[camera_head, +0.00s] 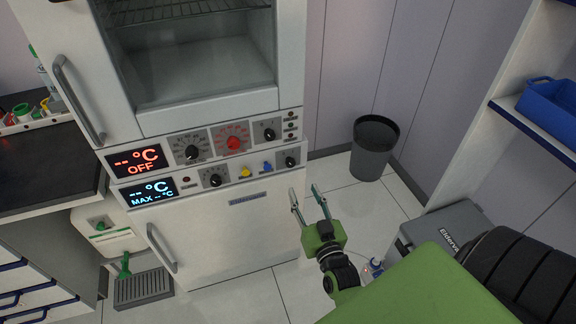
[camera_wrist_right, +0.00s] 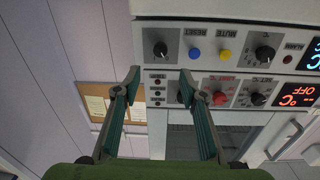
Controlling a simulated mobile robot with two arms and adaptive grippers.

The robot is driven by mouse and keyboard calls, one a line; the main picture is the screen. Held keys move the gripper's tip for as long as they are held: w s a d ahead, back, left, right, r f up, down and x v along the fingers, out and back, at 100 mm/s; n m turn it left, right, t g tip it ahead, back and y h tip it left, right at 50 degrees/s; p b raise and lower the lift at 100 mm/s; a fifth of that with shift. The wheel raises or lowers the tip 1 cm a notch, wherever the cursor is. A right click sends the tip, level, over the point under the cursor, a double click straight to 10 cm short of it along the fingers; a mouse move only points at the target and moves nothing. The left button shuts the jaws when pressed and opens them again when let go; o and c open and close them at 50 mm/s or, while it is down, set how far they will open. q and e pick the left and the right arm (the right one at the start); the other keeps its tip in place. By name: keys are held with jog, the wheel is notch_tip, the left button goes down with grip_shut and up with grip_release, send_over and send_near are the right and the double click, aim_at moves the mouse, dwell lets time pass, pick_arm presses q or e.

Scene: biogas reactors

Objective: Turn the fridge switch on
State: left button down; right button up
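The fridge (camera_head: 222,245) stands at the left centre with a two-row control panel. The upper display (camera_head: 137,161) reads "-- °C OFF" in red, the lower display (camera_head: 148,191) "-- °C MAX -- °C" in blue. At the right end of the lower row is a black knob (camera_head: 290,161); it also shows in the wrist view (camera_wrist_right: 160,49). Another black knob (camera_head: 269,134) ends the upper row, partly hidden by a finger in the wrist view. I cannot read which is the fridge switch. My right gripper (camera_head: 305,190) is open and empty, apart from the panel. My left gripper is not in view.
A red knob (camera_head: 233,143), a yellow button (camera_head: 246,171) and a blue button (camera_head: 266,167) sit near the black knobs. A dark bin (camera_head: 372,150) stands right of the fridge, a grey box (camera_head: 440,230) at the lower right.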

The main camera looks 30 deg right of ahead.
aim_at(291, 165)
jog(key=x, duration=1.2)
jog(key=shift+f, duration=0.1)
grip_shut()
